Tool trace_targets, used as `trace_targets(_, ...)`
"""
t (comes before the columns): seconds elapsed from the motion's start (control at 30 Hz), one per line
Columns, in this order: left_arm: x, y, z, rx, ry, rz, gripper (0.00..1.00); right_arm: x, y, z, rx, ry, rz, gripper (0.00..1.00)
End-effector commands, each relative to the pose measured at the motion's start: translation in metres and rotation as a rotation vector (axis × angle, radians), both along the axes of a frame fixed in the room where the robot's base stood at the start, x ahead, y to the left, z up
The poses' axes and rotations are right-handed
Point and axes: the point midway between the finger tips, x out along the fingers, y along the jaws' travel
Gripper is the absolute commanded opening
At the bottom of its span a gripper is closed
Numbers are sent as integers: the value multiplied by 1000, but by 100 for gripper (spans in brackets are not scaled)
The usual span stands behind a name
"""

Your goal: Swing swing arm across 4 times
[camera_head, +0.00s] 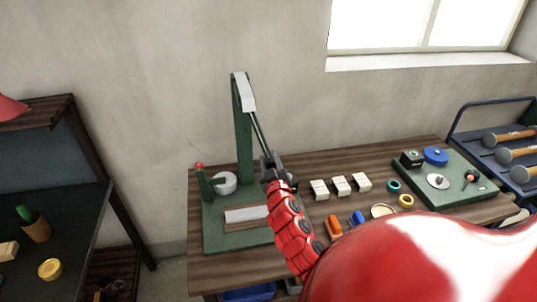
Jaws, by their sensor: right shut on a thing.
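A green stand with a flat base (212,238) and a tall upright post (243,140) is on the left part of the wooden table. A thin dark swing arm (259,130) slants down to the right from the pale plate at the post's top. My right gripper (268,163) is shut on the swing arm near its lower end, above the base. The gripper and my red arm hide that end and part of the base. A pale strip (246,214) lies on the base. My left gripper is out of view.
Several pale blocks (341,186), small colored rings (393,186) and a green board with parts (450,182) lie to the right on the table (300,160). A dark shelf (80,225) stands at left. A blue rack (500,122) holds hammers at right.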

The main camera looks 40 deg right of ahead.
Motion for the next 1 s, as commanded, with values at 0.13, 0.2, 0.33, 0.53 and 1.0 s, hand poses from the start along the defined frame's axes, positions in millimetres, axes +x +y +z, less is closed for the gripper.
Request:
trace_targets(0.13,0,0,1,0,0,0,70,0,-2,3,-5,-2,-4,58)
trace_targets(0.2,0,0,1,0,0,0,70,0,-1,2,-5,-2,-4,70)
trace_targets(0.33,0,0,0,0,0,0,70,0,-1,2,-3,-1,-3,72)
trace_targets(0.53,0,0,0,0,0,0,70,-1,0,1,-2,-1,-2,72)
trace_targets(1.0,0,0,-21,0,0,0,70,-59,36,-5,-2,1,-5,72)
